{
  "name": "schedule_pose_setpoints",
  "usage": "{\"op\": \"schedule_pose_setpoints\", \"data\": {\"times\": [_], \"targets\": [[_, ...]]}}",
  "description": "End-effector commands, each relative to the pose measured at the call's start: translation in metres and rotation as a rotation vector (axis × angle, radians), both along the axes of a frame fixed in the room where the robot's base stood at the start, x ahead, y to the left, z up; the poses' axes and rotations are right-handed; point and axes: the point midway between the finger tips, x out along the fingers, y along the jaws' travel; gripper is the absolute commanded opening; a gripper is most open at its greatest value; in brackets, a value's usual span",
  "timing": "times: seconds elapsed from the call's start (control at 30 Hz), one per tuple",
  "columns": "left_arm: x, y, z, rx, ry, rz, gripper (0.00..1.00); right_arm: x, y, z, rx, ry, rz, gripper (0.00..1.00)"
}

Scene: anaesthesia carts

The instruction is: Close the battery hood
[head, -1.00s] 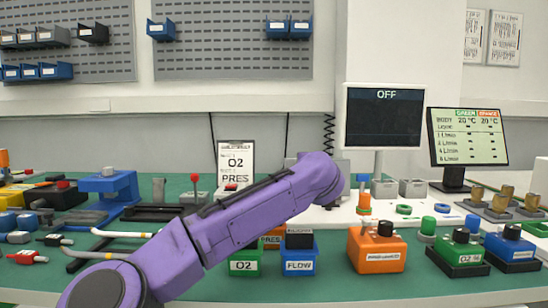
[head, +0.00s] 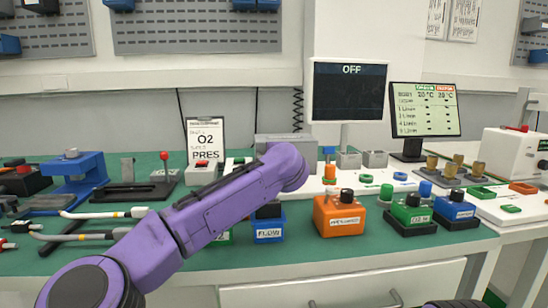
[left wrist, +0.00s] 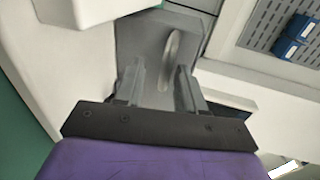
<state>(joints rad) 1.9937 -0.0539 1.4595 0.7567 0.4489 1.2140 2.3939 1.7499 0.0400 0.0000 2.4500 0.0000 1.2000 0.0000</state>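A grey box-like housing (head: 272,146) stands behind the end of my purple left arm in the head view; it may be the battery hood, but the arm covers much of it. In the left wrist view a grey panel (left wrist: 146,38) with a pale curved bar (left wrist: 174,58) lies just beyond my left gripper (left wrist: 160,82). Its two grey fingers are apart, with nothing seen held between them. I cannot tell whether they touch the panel. The left gripper is hidden in the head view. My right gripper is not in view.
A dark screen reading OFF (head: 349,91) and a readout monitor (head: 425,110) stand at the back. Orange (head: 340,216), green (head: 410,214) and blue (head: 456,210) blocks line the front right. An O2 PRES sign (head: 205,141) stands left of the arm. Blue wall bins (left wrist: 298,30) show in the left wrist view.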

Motion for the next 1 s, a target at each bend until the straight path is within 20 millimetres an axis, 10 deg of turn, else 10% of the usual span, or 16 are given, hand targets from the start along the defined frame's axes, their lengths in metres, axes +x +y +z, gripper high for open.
{"op": "schedule_pose_setpoints", "data": {"times": [0.3, 0.7, 1.0], "targets": [[-0.006, -0.003, 0.004, -0.002, -0.005, -0.004, 0.38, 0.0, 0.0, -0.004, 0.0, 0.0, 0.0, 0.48], [-0.085, -0.011, 0.021, -0.001, -0.005, -0.003, 0.38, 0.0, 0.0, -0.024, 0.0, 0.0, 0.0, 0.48], [-0.102, -0.013, 0.024, -0.002, -0.002, -0.001, 0.38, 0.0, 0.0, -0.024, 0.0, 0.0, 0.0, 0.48]]}}
